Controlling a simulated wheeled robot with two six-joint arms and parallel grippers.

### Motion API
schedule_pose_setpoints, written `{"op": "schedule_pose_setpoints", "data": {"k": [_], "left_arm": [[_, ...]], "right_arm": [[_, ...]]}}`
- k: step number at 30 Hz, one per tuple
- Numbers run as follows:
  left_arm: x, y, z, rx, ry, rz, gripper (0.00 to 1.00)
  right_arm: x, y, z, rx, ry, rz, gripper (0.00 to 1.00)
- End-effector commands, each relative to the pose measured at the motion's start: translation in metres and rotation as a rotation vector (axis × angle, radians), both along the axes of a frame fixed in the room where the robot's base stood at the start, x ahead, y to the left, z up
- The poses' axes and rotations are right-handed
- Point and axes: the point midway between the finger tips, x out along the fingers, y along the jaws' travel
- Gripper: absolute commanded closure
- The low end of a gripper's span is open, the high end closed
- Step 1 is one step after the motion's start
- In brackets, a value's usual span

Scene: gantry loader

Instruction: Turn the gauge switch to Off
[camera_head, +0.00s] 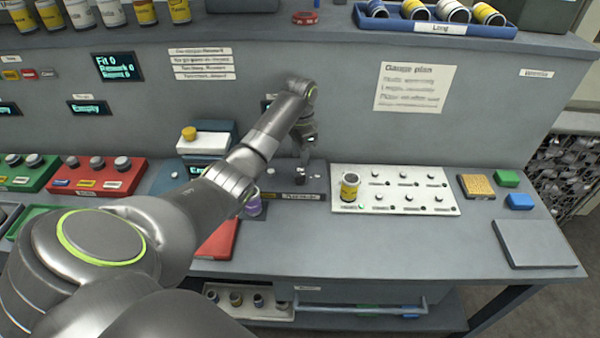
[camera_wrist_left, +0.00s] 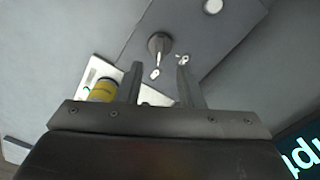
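The gauge switch (camera_wrist_left: 160,44) is a dark grey round knob with a narrow pointer. It stands on a grey panel (camera_wrist_left: 195,22), which in the head view is the dark plate (camera_head: 318,184) on the bench. In the left wrist view its pointer aims down the picture, towards one of two small white labels (camera_wrist_left: 155,74); I cannot read them. My left gripper (camera_wrist_left: 158,75) is open, and the knob shows just beyond and between its fingertips, apart from them. In the head view my left gripper (camera_head: 304,160) is over the plate and largely hides the knob. My right gripper is not in view.
A white board (camera_head: 415,207) with several small pegs holds a yellow can (camera_head: 350,187) to the right. A purple item (camera_head: 254,206) stands at the plate's left. The bench's upright back wall (camera_head: 350,125) rises close behind. A grey pad (camera_head: 536,243) lies far right.

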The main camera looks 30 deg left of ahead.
Motion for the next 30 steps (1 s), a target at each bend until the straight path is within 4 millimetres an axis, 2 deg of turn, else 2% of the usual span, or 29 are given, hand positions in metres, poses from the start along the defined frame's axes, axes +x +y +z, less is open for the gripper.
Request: {"op": "schedule_pose_setpoints", "data": {"k": [6,10,15,23,24,30], "left_arm": [[-0.001,-0.001,-0.044,-0.001,0.004,0.000,0.66],[-0.001,0.000,-0.060,0.000,0.002,0.001,0.66],[-0.001,0.000,-0.071,0.000,0.001,0.000,0.66],[-0.001,0.000,-0.072,0.001,0.000,0.000,0.66],[-0.001,0.000,-0.072,0.001,0.000,0.000,0.68],[-0.001,0.000,-0.072,0.001,0.000,0.000,0.94]], "right_arm": [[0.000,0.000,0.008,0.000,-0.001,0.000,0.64],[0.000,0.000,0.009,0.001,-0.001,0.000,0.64],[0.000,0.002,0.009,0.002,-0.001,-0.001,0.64],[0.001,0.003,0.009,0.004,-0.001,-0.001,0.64],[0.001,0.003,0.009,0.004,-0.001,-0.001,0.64],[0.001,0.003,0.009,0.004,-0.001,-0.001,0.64]]}}
